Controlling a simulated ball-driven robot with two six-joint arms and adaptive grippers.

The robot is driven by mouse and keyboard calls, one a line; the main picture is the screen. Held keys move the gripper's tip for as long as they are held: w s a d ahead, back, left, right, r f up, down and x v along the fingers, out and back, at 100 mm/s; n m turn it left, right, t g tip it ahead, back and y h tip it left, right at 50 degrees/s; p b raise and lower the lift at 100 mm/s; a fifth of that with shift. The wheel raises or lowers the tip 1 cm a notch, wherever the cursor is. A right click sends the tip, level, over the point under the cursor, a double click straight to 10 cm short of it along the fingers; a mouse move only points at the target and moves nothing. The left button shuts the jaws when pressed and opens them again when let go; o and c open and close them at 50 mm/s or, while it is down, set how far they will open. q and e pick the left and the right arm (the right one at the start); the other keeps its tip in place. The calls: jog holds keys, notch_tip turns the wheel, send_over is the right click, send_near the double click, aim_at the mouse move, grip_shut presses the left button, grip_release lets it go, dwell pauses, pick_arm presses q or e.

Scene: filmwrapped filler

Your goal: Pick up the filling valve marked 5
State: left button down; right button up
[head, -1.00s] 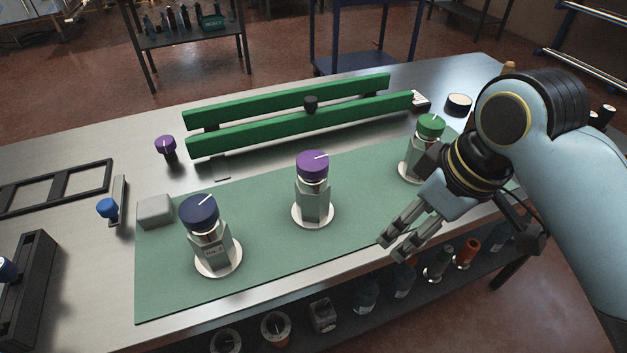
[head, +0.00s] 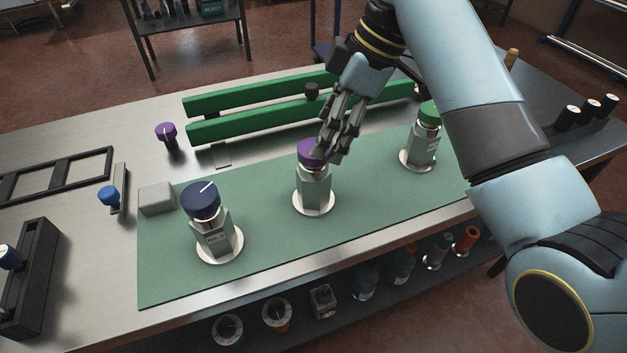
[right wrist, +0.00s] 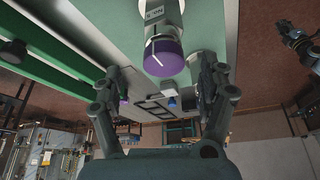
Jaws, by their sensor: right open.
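Three filling valves stand upright on white discs: one with a dark blue cap (head: 203,199), one with a purple cap (head: 307,158), and one with a green cap (head: 428,113). In the right wrist view the purple-capped valve (right wrist: 163,58) lies ahead, between the directions of the spread fingers (right wrist: 160,72). Contact cannot be told.
The valves stand on a green mat (head: 265,256). Behind are green rails (head: 250,122) and a small purple-topped knob (head: 166,131). A grey block (head: 156,199) lies by the mat's left edge. A black frame (head: 55,176) lies farther left. The mat between the blue and purple valves is clear.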

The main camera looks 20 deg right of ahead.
aim_at(314, 180)
jog(key=p+x, duration=0.1)
jog(key=x, duration=0.4)
jog(key=shift+s+a+f, duration=0.15)
jog(key=shift+a+f, duration=0.1)
jog(key=shift+f, duration=0.1)
jog(key=shift+r, duration=0.1)
grip_shut()
